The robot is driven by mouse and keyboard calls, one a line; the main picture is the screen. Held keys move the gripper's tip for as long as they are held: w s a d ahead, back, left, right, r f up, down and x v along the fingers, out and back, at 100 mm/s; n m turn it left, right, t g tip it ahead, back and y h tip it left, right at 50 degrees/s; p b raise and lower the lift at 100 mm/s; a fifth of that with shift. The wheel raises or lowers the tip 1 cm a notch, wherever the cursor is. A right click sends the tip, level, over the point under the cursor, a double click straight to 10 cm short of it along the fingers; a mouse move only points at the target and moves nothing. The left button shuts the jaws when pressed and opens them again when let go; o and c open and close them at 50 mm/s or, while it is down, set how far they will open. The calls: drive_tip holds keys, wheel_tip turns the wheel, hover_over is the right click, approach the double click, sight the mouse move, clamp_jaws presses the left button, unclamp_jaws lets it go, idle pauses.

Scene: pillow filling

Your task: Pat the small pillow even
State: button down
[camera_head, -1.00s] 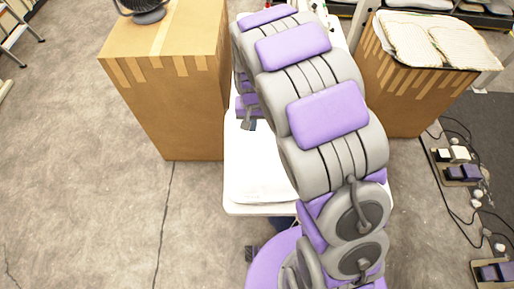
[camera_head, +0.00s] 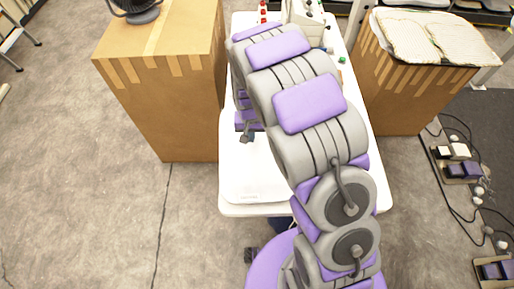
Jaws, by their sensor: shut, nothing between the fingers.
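A flat white piece with rounded corners (camera_head: 256,178) lies on the near left part of the white table. It looks like the small pillow, but its edges blend with the tabletop and I cannot be sure. A small faint mark shows near its front edge. My gripper (camera_head: 246,137) is shut and empty, pointing down over the far left part of this white piece. I cannot tell whether it touches it. My arm hides the middle of the table and the right part of the white piece.
The white table (camera_head: 270,210) stands between two cardboard boxes, left (camera_head: 165,85) and right (camera_head: 400,100). A black fan (camera_head: 140,8) is on the left box; cream quilted pads (camera_head: 420,38) lie on the right one. A pale machine (camera_head: 305,15) stands at the table's far end.

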drive_tip(key=shift+d+f, duration=0.1)
drive_tip(key=shift+f, duration=0.6)
drive_tip(key=shift+a, duration=0.35)
drive_tip(key=shift+a+r, duration=0.2)
drive_tip(key=shift+r, duration=0.35)
drive_tip(key=r, duration=0.1)
drive_tip(key=d+r+p, duration=0.1)
drive_tip(key=r, duration=0.1)
drive_tip(key=shift+r, duration=0.2)
drive_tip(key=shift+a, duration=0.1)
drive_tip(key=shift+a+f, duration=0.1)
